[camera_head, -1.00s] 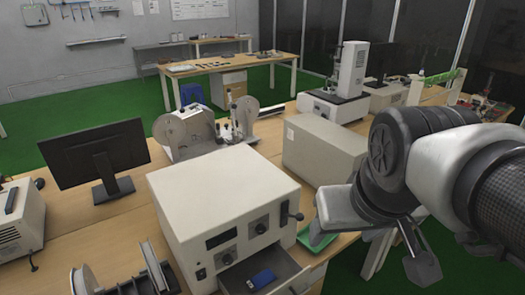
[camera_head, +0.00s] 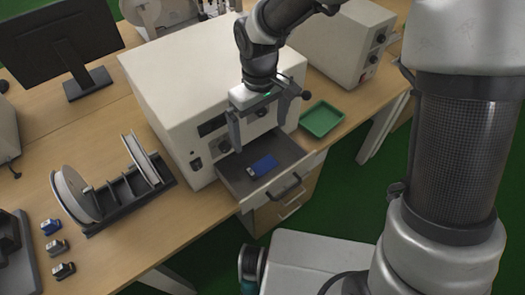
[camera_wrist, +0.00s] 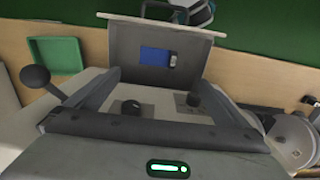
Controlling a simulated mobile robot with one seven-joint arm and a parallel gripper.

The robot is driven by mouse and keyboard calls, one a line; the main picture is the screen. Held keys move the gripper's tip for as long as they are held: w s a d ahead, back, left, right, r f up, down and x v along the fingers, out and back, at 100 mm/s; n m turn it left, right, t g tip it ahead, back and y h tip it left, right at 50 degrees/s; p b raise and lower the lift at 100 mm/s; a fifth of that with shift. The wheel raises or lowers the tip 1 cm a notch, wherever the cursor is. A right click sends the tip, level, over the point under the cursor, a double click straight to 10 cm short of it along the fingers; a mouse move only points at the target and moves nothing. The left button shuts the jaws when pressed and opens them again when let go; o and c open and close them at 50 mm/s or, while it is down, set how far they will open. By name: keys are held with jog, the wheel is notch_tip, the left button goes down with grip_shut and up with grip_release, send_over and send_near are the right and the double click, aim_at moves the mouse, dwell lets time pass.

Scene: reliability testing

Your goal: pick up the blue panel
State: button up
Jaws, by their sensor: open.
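The blue panel (camera_head: 264,165) is a small blue block with a grey end, lying flat in the open drawer (camera_head: 288,150) of the white box-shaped machine (camera_head: 190,80). In the wrist view the blue panel (camera_wrist: 154,57) lies beyond the fingertips, roughly centred between them, with its grey end to the right. My gripper (camera_head: 260,134) is open and empty. It hangs in front of the machine's face, above the rear of the drawer, apart from the panel. Its two spread fingers also show in the wrist view (camera_wrist: 155,78).
A green tray (camera_head: 321,119) sits on the bench right of the drawer. The machine's knob lever (camera_head: 306,95) sticks out near my gripper. A reel stand (camera_head: 120,185), a monitor (camera_head: 62,45) and small parts are at the left. A second white box (camera_head: 335,40) stands behind.

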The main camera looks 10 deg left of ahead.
jog(key=b, duration=0.1)
send_over(262, 167)
jog(key=f, duration=0.9)
jog(key=shift+s+a+f, duration=0.15)
jog(key=shift+s+f, duration=0.05)
jog(key=shift+f, duration=0.1)
jog(key=f, duration=0.5)
jog(key=shift+w+f+b, duration=0.2)
jog(key=shift+f+b, duration=0.1)
jog(key=c, duration=1.1)
jog(key=shift+r, duration=0.15)
notch_tip(262, 167, up, 28)
jog(key=p, duration=0.3)
